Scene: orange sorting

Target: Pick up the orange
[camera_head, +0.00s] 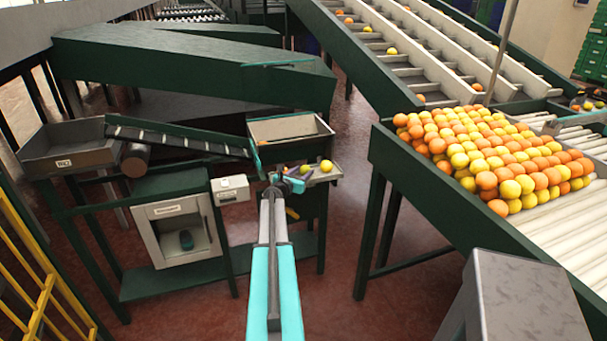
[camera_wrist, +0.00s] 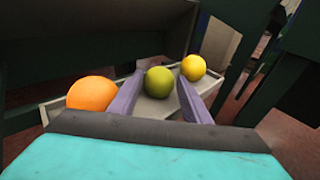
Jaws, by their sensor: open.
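In the wrist view an orange (camera_wrist: 91,93) lies at the left end of a shallow light tray (camera_wrist: 152,108), outside my left finger. A green fruit (camera_wrist: 159,82) lies in the middle, between my two fingers in that picture. A yellow fruit (camera_wrist: 193,67) lies to the right, just beyond the right fingertip. My gripper (camera_wrist: 160,75) is open, and I see no fruit clamped in it. In the head view my gripper (camera_head: 287,181) is at the left end of the small tray (camera_head: 328,178), where a yellow fruit (camera_head: 326,166) shows; the orange is not clearly visible there.
A larger grey bin (camera_head: 290,128) stands just behind the small tray. A sloped dark channel (camera_head: 180,138) and another bin (camera_head: 70,150) are to the left. A roller conveyor (camera_head: 560,220) with many oranges and yellow fruits is at right. Open red floor lies between.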

